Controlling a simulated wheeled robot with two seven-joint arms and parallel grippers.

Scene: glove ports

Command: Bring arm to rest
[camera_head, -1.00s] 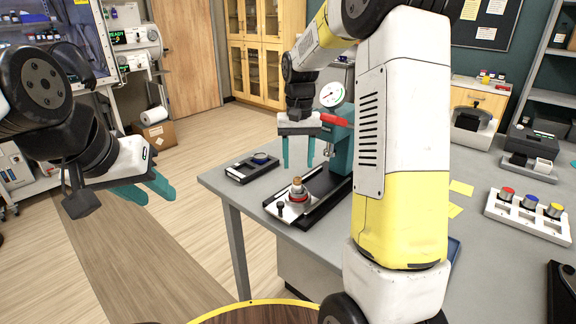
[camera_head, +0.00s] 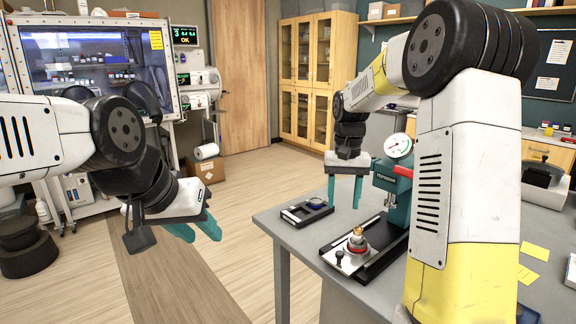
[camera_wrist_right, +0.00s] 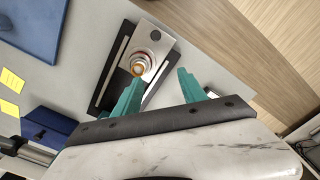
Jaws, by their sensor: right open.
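In the head view the brass-topped part (camera_head: 357,238) sits on the fixture's plate, below and right of the fingers. My left gripper (camera_head: 205,230) is out over the floor at left, its teal fingers seen from the side; their gap is unclear.
The teal press with a dial gauge (camera_head: 398,146) stands just right of my right gripper. A small dark tray (camera_head: 306,212) lies on the bench. A glove box (camera_head: 95,55) stands at the back left, wooden cabinets (camera_head: 318,65) at the back.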

